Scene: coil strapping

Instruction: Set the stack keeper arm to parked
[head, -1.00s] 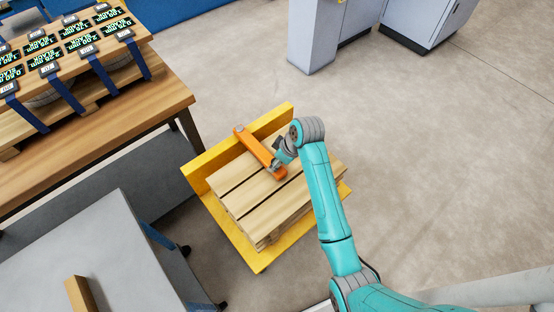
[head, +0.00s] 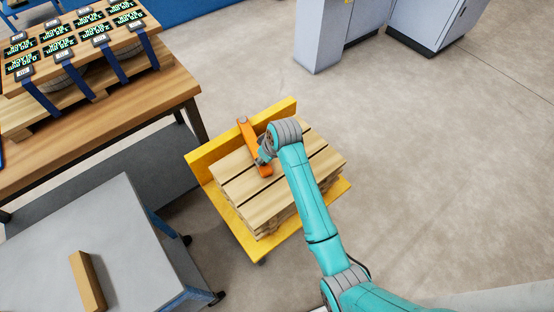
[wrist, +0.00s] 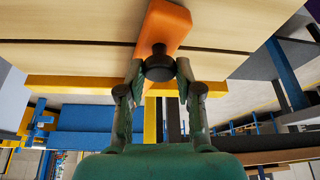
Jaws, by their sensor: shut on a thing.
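The stack keeper arm (head: 250,140) is an orange bar. In the head view it is pivoted at the yellow back wall of a cart and lies over the left part of the wooden pallet stack (head: 310,170). It also shows in the wrist view (wrist: 166,25), with a dark round knob (wrist: 158,66) near its end. My gripper (wrist: 159,72) is shut on this knob, one finger on each side. In the head view my gripper (head: 265,152) is partly hidden behind my wrist, beside the orange bar.
The yellow cart (head: 245,230) carries the pallet stack. A wooden table (head: 120,120) with strapped coils and small displays stands at the left. A grey bench (head: 130,230) with a wooden block (head: 86,280) is at lower left. The floor at right is clear.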

